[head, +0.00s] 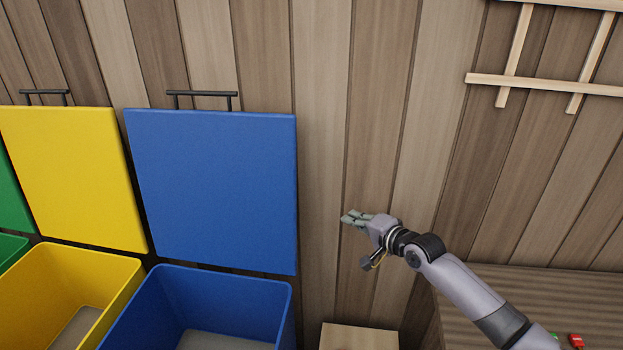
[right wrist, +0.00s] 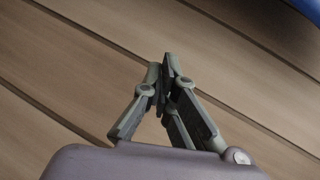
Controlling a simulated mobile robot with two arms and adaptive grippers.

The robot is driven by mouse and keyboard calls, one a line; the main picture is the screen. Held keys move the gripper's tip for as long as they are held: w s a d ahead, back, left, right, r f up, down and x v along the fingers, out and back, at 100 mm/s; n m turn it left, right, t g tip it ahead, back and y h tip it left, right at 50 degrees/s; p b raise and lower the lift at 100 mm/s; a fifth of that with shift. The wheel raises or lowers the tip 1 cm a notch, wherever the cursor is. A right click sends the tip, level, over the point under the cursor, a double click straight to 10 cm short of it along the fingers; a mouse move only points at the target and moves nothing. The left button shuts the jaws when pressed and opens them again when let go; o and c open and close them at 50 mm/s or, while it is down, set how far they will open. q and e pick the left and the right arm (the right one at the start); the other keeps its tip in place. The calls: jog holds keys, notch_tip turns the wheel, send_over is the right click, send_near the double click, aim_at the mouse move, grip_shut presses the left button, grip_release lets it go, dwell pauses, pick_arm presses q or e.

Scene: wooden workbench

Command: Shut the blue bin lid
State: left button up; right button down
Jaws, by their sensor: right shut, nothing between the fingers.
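The blue bin (head: 205,305) stands at the lower centre-left of the head view, open at the top. Its blue lid (head: 215,190) is raised upright against the plank wall, with a dark bar handle (head: 202,94) along its top edge. My right gripper (head: 346,217) is to the right of the lid, apart from it, with its fingers pointing left. It is shut and empty; the right wrist view shows the fingertips (right wrist: 164,68) together. A small blue patch (right wrist: 308,8) shows in that view's top right corner. My left gripper is not in view.
A yellow bin (head: 70,290) with its raised yellow lid (head: 75,175) stands left of the blue one, and a green bin (head: 10,250) beyond it. A wooden block (head: 358,337) is right of the blue bin. A workbench (head: 550,295) is at lower right, with small red and green items.

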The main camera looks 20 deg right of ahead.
jog(key=a+r+m+t+y, duration=0.1)
jog(key=a+r+y, duration=0.1)
jog(key=r, duration=0.5)
jog(key=a+r+m+t+y, duration=0.1)
jog(key=a+r, duration=0.2)
jog(key=r, duration=0.5)
jog(key=x, duration=0.6)
jog(key=p+x, duration=0.1)
jog(key=x, duration=0.2)
jog(key=shift+w+d+f, duration=0.2)
jog(key=shift+w+f, duration=0.05)
jog(key=shift+f, duration=0.05)
jog(key=shift+s+a+p, duration=0.1)
jog(key=shift+a+p, duration=0.15)
jog(key=shift+p, duration=0.05)
pick_arm(q)
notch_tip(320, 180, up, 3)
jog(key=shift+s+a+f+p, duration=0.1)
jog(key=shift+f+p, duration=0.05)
jog(key=shift+p, duration=0.7)
pick_arm(e)
jog(key=s+a, duration=0.1)
jog(key=s, duration=0.2)
jog(key=shift+a+r, duration=0.15)
jog(key=shift+a, duration=0.25)
